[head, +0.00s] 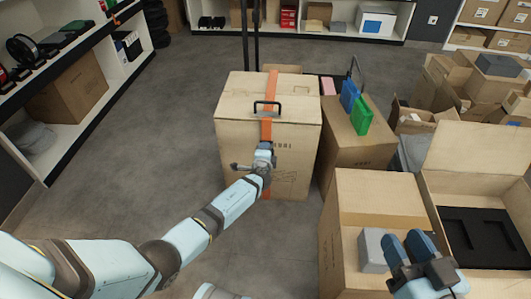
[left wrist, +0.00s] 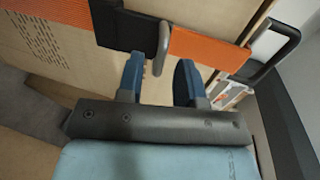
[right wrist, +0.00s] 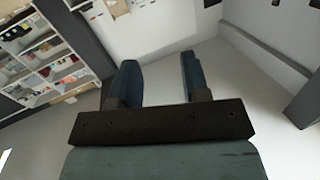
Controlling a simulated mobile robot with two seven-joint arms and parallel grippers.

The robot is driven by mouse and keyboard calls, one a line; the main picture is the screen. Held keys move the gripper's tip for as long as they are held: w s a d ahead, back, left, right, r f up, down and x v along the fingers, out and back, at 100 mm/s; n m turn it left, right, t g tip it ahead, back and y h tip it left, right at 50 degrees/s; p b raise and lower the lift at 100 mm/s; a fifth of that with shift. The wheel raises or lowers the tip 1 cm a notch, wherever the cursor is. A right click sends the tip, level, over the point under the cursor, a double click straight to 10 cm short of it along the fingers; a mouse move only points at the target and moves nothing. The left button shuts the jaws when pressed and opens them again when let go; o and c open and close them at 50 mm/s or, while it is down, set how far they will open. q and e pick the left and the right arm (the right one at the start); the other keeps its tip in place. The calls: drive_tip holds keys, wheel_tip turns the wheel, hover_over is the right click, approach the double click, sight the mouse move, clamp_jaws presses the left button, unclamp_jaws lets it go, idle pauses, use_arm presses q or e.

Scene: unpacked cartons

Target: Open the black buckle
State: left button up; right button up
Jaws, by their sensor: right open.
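The black buckle (left wrist: 128,28) sits on the orange strap (left wrist: 200,48) in the left wrist view, with a grey lever (left wrist: 161,48) at its edge. The strap runs over the top and front of a large carton (head: 240,150) in the head view. My left gripper (left wrist: 160,78) is open at the carton's front. The lever appears between its fingertips; I cannot tell whether they touch it. In the head view my left gripper (head: 258,163) hides the buckle. My right gripper (head: 406,244) is open and empty, near a grey block (head: 373,250).
A black handle (head: 266,104) stands on the carton's top. A carton with green and blue items (head: 355,150) stands close to the right. Another carton (head: 365,195) and an open box with black foam (head: 475,235) are at the lower right. The floor (head: 130,170) left is clear.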

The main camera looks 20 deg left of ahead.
use_arm(q)
drive_tip(key=b+x, duration=0.1)
drive_tip(key=x, duration=0.1)
drive_tip(key=shift+w+a, duration=0.1)
drive_tip(key=shift+w, duration=0.25)
use_arm(e)
drive_tip(key=shift+w+d+r+n+t, duration=0.1)
drive_tip(key=shift+w+d+n+t, duration=0.2)
drive_tip(key=shift+w+n, duration=0.25)
drive_tip(key=shift+s, duration=0.1)
use_arm(q)
clamp_jaws()
drive_tip(key=shift+f, duration=0.15)
